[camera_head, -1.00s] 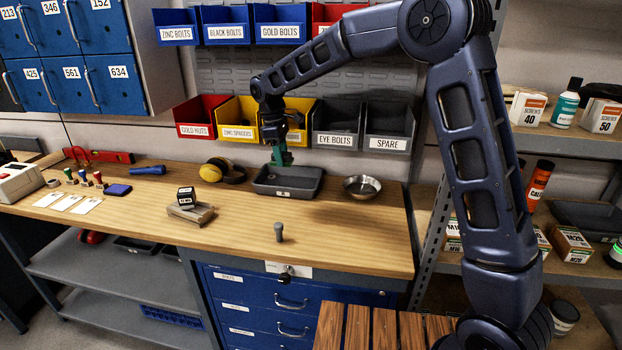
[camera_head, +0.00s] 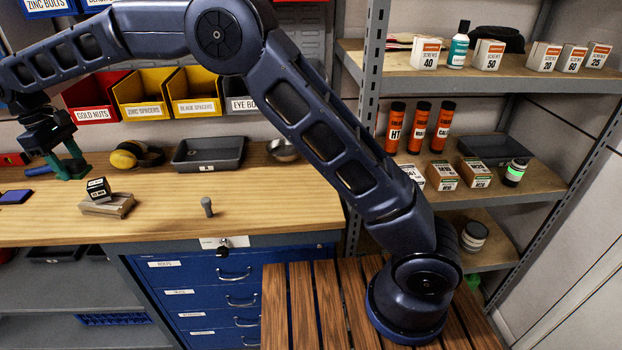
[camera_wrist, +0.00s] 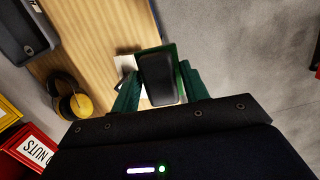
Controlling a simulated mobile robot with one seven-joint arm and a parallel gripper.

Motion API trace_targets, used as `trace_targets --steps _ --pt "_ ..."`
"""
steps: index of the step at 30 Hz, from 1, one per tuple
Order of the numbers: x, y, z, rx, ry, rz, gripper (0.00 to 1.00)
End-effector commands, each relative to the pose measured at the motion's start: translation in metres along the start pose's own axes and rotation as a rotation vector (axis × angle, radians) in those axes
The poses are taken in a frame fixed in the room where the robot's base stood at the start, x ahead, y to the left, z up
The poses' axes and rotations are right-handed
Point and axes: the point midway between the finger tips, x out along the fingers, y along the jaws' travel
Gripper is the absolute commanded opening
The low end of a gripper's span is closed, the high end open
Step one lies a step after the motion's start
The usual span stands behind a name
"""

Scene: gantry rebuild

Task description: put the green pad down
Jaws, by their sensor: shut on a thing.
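The green pad (camera_wrist: 172,51) shows in the wrist view as a dark rectangular block with a green edge. My gripper (camera_wrist: 155,92), with green fingers, is shut on it, one finger on each side. In the head view my gripper (camera_head: 68,168) points down above the left part of the wooden bench (camera_head: 245,190), left of the yellow ear defenders and behind the dark cube. The pad is hard to tell from the green fingers there. A blue pad (camera_head: 15,197) lies on the bench at the left edge.
A dark labelled cube (camera_head: 98,188) sits on a wooden block (camera_head: 108,207). Ear defenders (camera_head: 127,155), a grey tray (camera_head: 207,165), a metal bowl (camera_head: 283,150) and a small grey peg (camera_head: 207,206) stand on the bench. Bins (camera_head: 145,113) hang behind. Bare wood lies around the peg.

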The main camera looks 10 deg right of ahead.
Motion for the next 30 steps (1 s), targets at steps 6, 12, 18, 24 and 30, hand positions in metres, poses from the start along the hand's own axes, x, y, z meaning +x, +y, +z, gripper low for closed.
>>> trace_targets --steps 6,12,18,24,30 --pt "-0.007 -0.074 -0.036 0.024 -0.002 -0.005 0.22" --pt "-0.010 -0.114 -0.051 0.041 -0.005 -0.008 0.22" --pt "-0.011 -0.143 -0.060 0.052 -0.007 -0.010 0.22" --pt "-0.012 -0.166 -0.066 0.061 -0.009 -0.012 0.22" --pt "-0.007 -0.145 -0.061 0.057 -0.009 -0.010 0.22"
